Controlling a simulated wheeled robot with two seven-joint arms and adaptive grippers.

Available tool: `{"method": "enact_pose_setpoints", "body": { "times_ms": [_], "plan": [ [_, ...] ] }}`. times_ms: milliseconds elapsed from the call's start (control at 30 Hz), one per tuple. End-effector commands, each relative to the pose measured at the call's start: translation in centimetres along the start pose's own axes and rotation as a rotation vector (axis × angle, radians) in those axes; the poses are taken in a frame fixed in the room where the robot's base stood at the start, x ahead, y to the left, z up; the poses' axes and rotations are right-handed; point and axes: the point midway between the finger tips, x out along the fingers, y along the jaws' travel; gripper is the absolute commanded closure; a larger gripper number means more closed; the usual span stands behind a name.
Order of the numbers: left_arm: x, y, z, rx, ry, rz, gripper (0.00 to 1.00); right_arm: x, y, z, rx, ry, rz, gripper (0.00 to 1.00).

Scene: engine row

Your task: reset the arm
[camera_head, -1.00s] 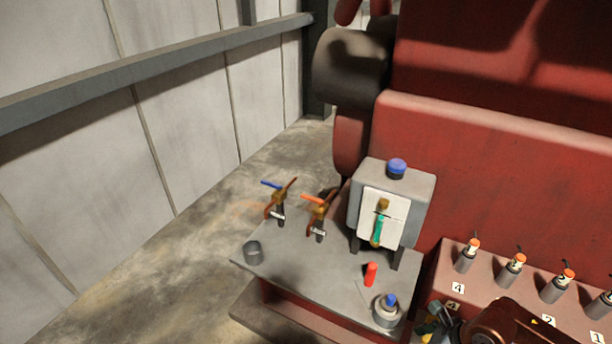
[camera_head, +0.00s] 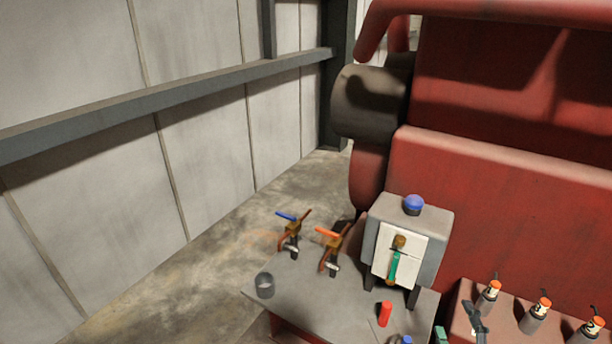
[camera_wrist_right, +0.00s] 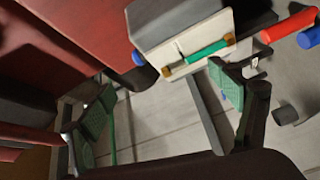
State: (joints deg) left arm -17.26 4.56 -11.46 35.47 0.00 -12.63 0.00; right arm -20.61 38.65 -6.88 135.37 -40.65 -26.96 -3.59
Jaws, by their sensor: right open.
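My right gripper (camera_head: 458,328) shows only partly at the bottom edge of the head view, right of the bench and in front of the orange-topped cylinders. In the right wrist view the gripper (camera_wrist_right: 160,100) has its two green-padded fingers wide apart, with nothing between them but grey floor behind. The grey box with a white panel (camera_head: 382,258) and green-handled lever (camera_head: 394,268) stands apart from it on the bench; the box also shows in the wrist view (camera_wrist_right: 180,30). My left gripper is not in view.
The grey bench (camera_head: 315,305) holds a blue-handled valve (camera_head: 292,232), an orange-handled valve (camera_head: 332,250), a dark cup (camera_head: 265,285) and a red cylinder (camera_head: 385,314). Several orange-topped cylinders (camera_head: 535,315) stand at right. The red engine (camera_head: 500,180) rises behind. Floor at left is clear.

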Motion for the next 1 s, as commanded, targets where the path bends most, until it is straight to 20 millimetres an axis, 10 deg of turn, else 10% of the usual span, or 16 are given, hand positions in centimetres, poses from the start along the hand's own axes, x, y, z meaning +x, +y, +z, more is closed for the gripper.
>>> {"method": "enact_pose_setpoints", "body": {
  "times_ms": [100, 300, 500, 800, 1000],
  "plan": [
    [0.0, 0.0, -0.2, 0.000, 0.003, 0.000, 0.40, -2.6, -5.0, 6.7, 0.257, -0.278, -0.101, 0.16],
    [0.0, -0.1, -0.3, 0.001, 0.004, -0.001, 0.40, -10.1, -15.7, 12.2, 0.601, -0.669, -0.326, 0.16],
    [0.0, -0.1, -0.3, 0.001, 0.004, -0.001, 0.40, -17.4, -23.5, 11.8, 0.812, -0.913, -0.533, 0.16],
    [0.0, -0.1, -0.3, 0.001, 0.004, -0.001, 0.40, -24.9, -29.7, 8.1, 0.992, -1.114, -0.772, 0.16],
    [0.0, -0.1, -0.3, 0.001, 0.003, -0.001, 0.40, -25.9, -34.2, 8.0, 1.015, -1.159, -0.841, 0.16]
  ]
}}
